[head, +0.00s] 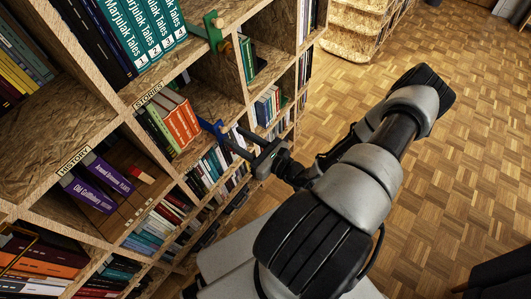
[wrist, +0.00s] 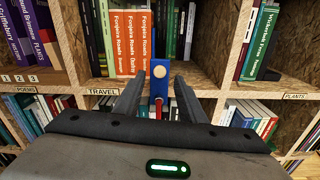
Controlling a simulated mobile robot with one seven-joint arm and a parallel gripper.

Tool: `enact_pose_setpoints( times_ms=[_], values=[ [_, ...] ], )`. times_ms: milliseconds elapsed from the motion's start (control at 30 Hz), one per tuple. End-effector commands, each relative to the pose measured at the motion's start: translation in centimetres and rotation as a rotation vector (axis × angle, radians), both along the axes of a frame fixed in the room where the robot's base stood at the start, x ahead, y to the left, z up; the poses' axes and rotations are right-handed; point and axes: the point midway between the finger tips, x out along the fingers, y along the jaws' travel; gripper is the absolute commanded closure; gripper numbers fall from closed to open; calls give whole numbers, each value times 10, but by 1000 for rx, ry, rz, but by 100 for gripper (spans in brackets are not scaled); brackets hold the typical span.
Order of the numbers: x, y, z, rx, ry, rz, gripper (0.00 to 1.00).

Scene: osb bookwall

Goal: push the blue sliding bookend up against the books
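The blue bookend (wrist: 159,89) is an upright blue plate with a round pale knob in the wrist view. It stands at the shelf's front, just right of the orange books (wrist: 129,45); whether it touches them is unclear. In the head view the bookend (head: 207,126) shows partly, right of the orange books (head: 179,119). My gripper (wrist: 156,92) is open, its dark fingers left and right of the bookend in the wrist view. I cannot tell whether either finger touches it. In the head view my gripper (head: 240,142) reaches to the shelf front from the right.
A green bookend (head: 213,32) projects from the shelf above, beside teal books (head: 145,27). Upright dividers bound the compartment. A shelf edge labelled TRAVEL (wrist: 103,91) runs below the books. The compartment has bare board (wrist: 198,77) right of the bookend. Open parquet floor (head: 465,130) lies right.

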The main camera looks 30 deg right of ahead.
Motion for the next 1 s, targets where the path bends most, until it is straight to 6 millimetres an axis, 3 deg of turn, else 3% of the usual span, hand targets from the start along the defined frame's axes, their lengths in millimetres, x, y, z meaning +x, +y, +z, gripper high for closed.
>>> enact_pose_setpoints(
  times_ms=[300,500,700,1000],
  values=[
    [-75,-28,1,-1,2,-4,63],
    [-109,-41,0,-1,1,-2,63],
    [-124,-46,0,0,0,-1,63],
    [-126,-46,0,0,-1,0,63]
  ],
)
